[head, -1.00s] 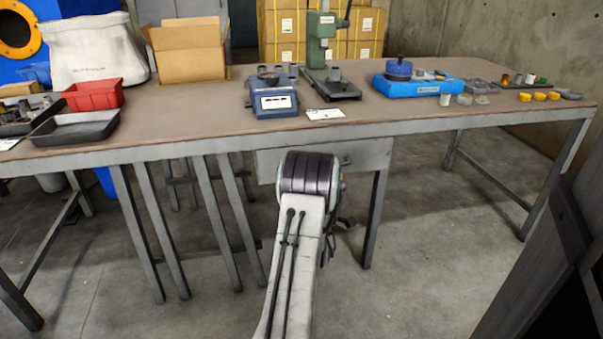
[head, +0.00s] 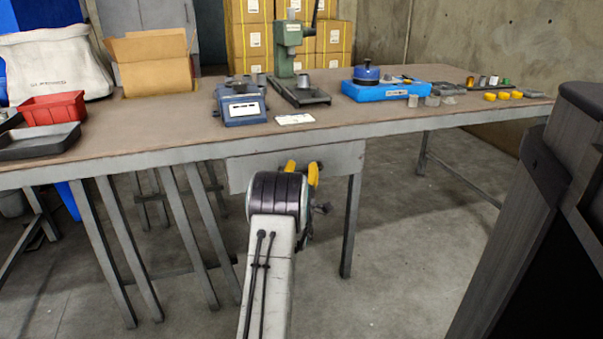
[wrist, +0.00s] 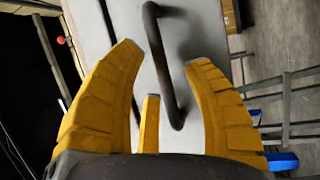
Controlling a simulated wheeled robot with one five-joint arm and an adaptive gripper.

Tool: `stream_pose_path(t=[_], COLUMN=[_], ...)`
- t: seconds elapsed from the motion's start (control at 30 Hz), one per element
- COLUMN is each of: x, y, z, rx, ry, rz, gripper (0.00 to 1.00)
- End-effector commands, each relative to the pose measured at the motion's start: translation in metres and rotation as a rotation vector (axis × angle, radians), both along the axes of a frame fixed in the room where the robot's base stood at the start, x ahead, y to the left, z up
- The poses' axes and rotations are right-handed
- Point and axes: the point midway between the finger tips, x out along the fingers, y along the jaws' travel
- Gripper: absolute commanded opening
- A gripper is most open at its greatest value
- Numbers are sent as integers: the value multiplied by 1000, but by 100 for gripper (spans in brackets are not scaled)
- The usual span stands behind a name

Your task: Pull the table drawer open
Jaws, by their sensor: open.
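The table drawer (head: 340,158) is a grey metal front under the tabletop of the long table (head: 180,154); it looks shut. Its dark bar handle (wrist: 165,70) shows in the wrist view, running between the spread yellow fingers. My gripper (wrist: 160,60) is open, with fingers on either side of the handle and no clear contact. In the head view my gripper (head: 302,170) is in front of the drawer, and my arm hides part of the drawer front and most of the handle.
On the tabletop are a blue scale (head: 240,105), a green press (head: 290,60), a blue tray (head: 385,90), a red bin (head: 53,108) and a cardboard box (head: 152,65). Table legs stand left and right of my arm. A dark cabinet-like object (head: 520,220) is close at the right.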

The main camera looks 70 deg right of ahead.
Motion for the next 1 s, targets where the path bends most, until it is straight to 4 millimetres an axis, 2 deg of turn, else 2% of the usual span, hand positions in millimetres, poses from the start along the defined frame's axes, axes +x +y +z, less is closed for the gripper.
stream_pose_path(t=[0.37, 0.4, 0.9, 1.0], x=[1, 1, 1, 1], y=[-3, -3, -2, -2], z=[0, 0, 0, 0], rx=[1, 1, 1, 1], ry=[0, 0, 0, 0], rz=[0, 0, 0, 0], gripper=[45, 47, 2, 0])
